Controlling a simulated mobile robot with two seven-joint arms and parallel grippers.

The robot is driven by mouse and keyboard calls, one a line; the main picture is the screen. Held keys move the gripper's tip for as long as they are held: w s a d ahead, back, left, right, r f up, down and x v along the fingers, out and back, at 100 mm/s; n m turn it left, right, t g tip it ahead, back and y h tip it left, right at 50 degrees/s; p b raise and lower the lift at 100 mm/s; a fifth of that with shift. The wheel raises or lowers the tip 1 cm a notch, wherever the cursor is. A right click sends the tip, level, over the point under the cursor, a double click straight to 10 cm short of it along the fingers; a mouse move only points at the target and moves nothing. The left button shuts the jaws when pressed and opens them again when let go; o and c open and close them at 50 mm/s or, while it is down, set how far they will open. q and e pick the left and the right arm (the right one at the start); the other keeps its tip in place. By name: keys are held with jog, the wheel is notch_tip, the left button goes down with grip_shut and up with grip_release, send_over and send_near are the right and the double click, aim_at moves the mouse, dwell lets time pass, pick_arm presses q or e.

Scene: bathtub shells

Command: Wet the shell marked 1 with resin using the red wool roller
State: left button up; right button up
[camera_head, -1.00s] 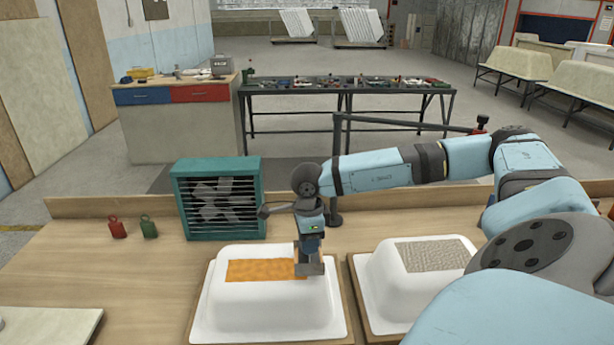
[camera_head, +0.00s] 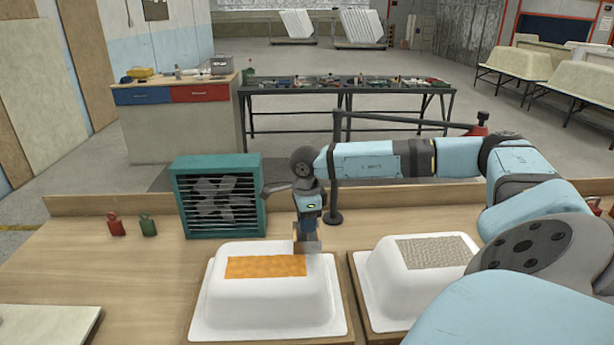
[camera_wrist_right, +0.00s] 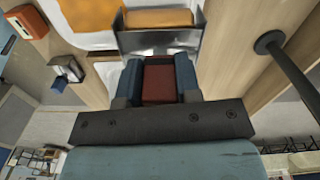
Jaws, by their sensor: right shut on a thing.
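My right gripper (camera_head: 309,220) is shut on the dark red handle (camera_wrist_right: 158,80) of a roller tool, seen between its two blue fingers in the right wrist view. A grey metal bracket (camera_wrist_right: 160,42) and an orange-brown roller (camera_wrist_right: 158,18) lie beyond the handle. In the head view, the tool's head (camera_head: 308,245) is at the back right of the left white shell (camera_head: 262,298), near its orange patch (camera_head: 265,267). Contact with the shell cannot be told. A second white shell (camera_head: 395,290) has a grey textured patch (camera_head: 433,252). No number marks are readable. My left gripper is not in view.
A teal fan (camera_head: 219,197) stands behind the left shell. A red weight (camera_head: 116,225) and a green weight (camera_head: 148,226) are left of it. A dark post (camera_head: 336,180) rises behind the tool. A pale board (camera_head: 45,325) lies front left. The bench's left middle is clear.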

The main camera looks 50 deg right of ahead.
jog(key=shift+w+a, duration=1.25)
jog(key=shift+w, duration=0.25)
jog(key=shift+w+a, duration=1.25)
jog(key=shift+w, duration=0.2)
jog(key=shift+w+a, duration=1.25)
jog(key=shift+w, duration=0.25)
jog(key=shift+w+a+b, duration=0.2)
jog(key=shift+w+a, duration=1.3)
jog(key=shift+w, duration=0.2)
jog(key=shift+w+a+b, duration=0.2)
jog(key=shift+w+a, duration=1.25)
jog(key=shift+w, duration=0.25)
jog(key=shift+r+p, duration=0.45)
jog(key=shift+r, duration=0.15)
jog(key=shift+r+p, duration=1.25)
jog(key=shift+r, duration=1.1)
